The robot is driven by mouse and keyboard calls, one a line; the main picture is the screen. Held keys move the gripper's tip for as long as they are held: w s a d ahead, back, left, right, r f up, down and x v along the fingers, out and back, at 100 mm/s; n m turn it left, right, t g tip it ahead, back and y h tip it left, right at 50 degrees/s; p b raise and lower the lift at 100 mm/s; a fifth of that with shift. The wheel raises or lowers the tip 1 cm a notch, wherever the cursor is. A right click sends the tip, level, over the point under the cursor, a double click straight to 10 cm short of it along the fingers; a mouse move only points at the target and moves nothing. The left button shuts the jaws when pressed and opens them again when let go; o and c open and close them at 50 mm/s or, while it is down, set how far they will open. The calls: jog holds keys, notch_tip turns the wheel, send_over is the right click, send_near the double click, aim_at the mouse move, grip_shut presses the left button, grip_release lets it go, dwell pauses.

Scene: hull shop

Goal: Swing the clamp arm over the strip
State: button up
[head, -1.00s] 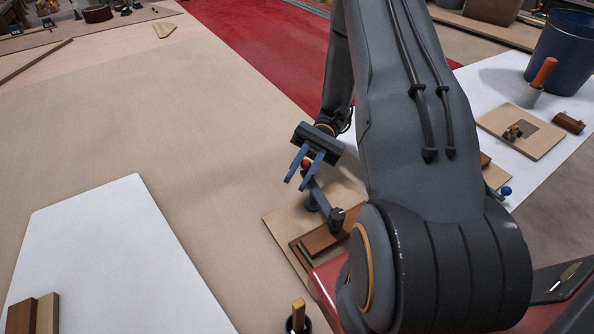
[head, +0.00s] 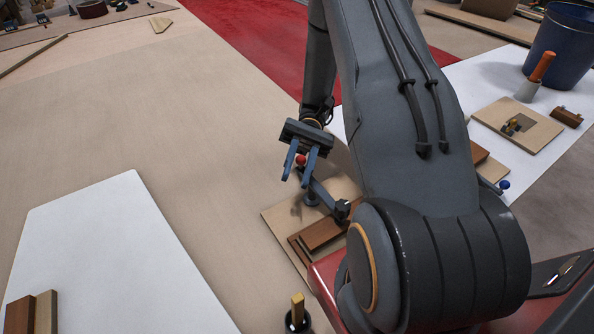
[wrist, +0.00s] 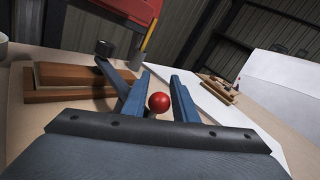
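The clamp arm (head: 322,193) is a blue-grey bar with a red ball knob (head: 300,160) at one end and a dark pad (head: 342,208) at the other. It turns on a short dark post (head: 311,199). The brown strip (head: 325,232) lies on a light wooden board (head: 275,218); the pad appears at its far edge, and I cannot tell whether it is over it. The knob also shows between the fingers in the wrist view (wrist: 159,102).
My own arm hides the board's right part. Another board with a small fixture (head: 515,125), an orange-handled tool (head: 541,68) and a blue bucket (head: 562,45) stand at right. A white sheet (head: 110,250) lies at left; the table between is clear.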

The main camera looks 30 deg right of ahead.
aim_at(301, 158)
jog(key=shift+w, duration=0.1)
jog(key=b+v, duration=0.2)
jog(key=v, duration=0.2)
jog(key=shift+w+d+f, duration=0.2)
jog(key=shift+w+d, duration=0.1)
jog(key=p, duration=0.3)
jog(key=w+d+p, duration=0.1)
jog(key=p, duration=0.2)
jog(key=shift+w+d+r+p, duration=0.25)
jog(key=shift+w+r+p, duration=0.05)
jog(key=shift+w+p, duration=0.15)
jog(key=shift+p, duration=0.3)
jog(key=shift+d+f, duration=0.1)
jog(key=shift+f, duration=0.05)
